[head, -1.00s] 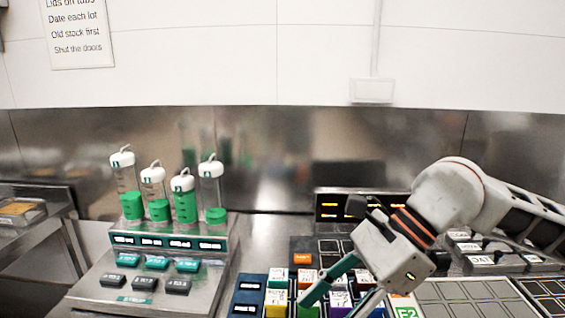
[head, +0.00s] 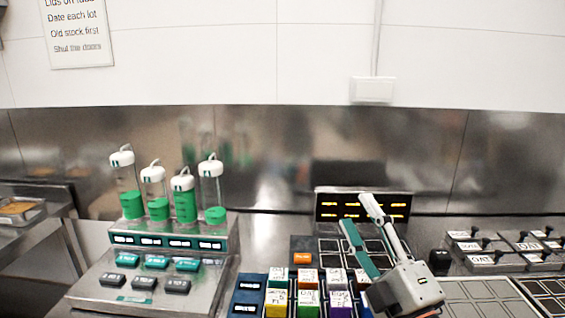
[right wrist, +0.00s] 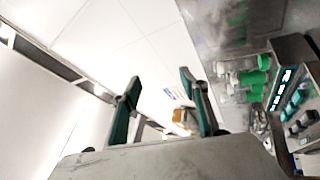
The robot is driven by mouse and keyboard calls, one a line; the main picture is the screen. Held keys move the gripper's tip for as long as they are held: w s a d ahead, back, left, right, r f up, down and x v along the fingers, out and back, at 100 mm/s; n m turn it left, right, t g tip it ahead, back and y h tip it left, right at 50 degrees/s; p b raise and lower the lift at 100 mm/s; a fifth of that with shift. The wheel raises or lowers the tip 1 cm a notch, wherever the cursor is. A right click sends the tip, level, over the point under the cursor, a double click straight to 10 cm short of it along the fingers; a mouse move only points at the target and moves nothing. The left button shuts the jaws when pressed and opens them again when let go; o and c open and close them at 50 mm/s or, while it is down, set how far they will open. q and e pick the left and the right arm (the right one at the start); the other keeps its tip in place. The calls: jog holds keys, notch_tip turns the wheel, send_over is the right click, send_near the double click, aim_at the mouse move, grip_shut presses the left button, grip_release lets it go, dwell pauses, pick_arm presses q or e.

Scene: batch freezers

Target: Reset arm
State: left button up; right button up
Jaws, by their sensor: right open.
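My right gripper (head: 358,222) is in the lower right of the head view, with its fingers pointing up and away in front of the dark panel with lit amber readouts (head: 330,204). Its fingers are apart and nothing is between them. In the right wrist view the two green-and-black fingers of the right gripper (right wrist: 165,100) also stand wide apart, with the white wall and ceiling area behind them. My left gripper shows in neither view.
A dispenser with several green-filled clear cylinders (head: 185,207) and buttons stands at the left. Several coloured labelled blocks (head: 308,300) sit close below the right gripper. Lidded metal bins (head: 480,260) and a gridded tray (head: 470,290) lie to the right. A steel backsplash (head: 270,150) runs behind.

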jog(key=s+d+f+m+g+h, duration=0.1)
jog(key=d+f+m+g+h, duration=0.3)
jog(key=d+f, duration=0.45)
jog(key=s+d+f+m+g+h, duration=0.2)
jog(key=d+f+m+h, duration=0.3)
jog(key=f, duration=0.7)
jog(key=s+d+f+m+g+h, duration=0.15)
jog(key=s+d+f+g, duration=0.25)
jog(key=s+f, duration=0.4)
jog(key=s+d+f+m+g+h, duration=0.1)
jog(key=s+d+f+m+g, duration=0.1)
jog(key=s+d+f+g, duration=0.45)
jog(key=a+f+m+t+y+b, duration=0.1)
jog(key=a+f+t+y+b, duration=0.1)
jog(key=a+f, duration=0.7)
jog(key=s+a+f+m+t+y+b, duration=0.1)
jog(key=a+f+t+y+b, duration=0.2)
jog(key=a+f, duration=0.6)
notch_tip(320, 180, down, 5)
jog(key=shift+s+r+y+b, duration=0.1)
jog(key=shift+s+y+b, duration=0.25)
jog(key=shift+y, duration=0.7)
